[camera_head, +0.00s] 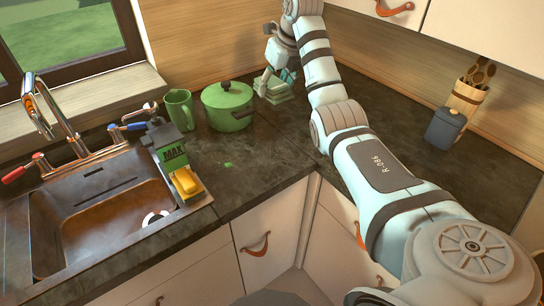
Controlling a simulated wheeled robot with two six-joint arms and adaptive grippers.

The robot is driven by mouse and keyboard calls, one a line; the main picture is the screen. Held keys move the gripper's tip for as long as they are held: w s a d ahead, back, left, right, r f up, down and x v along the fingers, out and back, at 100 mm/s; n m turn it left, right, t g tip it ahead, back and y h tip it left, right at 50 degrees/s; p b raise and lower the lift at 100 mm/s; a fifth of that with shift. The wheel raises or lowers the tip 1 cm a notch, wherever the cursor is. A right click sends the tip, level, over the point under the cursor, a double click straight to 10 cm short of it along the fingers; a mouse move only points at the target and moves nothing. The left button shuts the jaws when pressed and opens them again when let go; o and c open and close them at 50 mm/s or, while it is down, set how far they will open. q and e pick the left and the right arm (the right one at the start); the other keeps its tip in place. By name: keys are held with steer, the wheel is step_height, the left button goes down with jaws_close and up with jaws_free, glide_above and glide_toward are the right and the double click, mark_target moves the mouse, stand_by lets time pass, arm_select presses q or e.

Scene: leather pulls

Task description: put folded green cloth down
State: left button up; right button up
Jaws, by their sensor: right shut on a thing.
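The folded green cloth (281,98) is at the back corner of the dark counter, just right of the green pot. It looks like a small layered stack, and its upper part is partly hidden by my right gripper. My right gripper (273,80) reaches down over it from my arm and is shut on the cloth. I cannot tell whether the cloth rests fully on the counter. My left gripper is not in view.
A lidded green pot (228,108) and a green mug (180,110) stand left of the cloth. The sink (100,215) is at left, with a yellow sponge (187,183) beside it. A blue canister (446,128) and a utensil holder (466,98) stand at right.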

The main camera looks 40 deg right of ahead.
mark_target(273, 148)
steer(key=shift+s+r, duration=0.2)
steer(key=shift+r, duration=0.05)
steer(key=shift+s, duration=0.1)
steer(key=shift+d+f, duration=0.2)
step_height(273, 148, down, 19)
steer(key=shift+f+b, duration=0.2)
steer(key=shift+b, duration=0.35)
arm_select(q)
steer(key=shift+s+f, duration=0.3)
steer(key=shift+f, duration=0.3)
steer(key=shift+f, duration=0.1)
arm_select(e)
steer(key=shift+f, duration=0.25)
steer(key=shift+f, duration=0.15)
steer(key=o, duration=1.2)
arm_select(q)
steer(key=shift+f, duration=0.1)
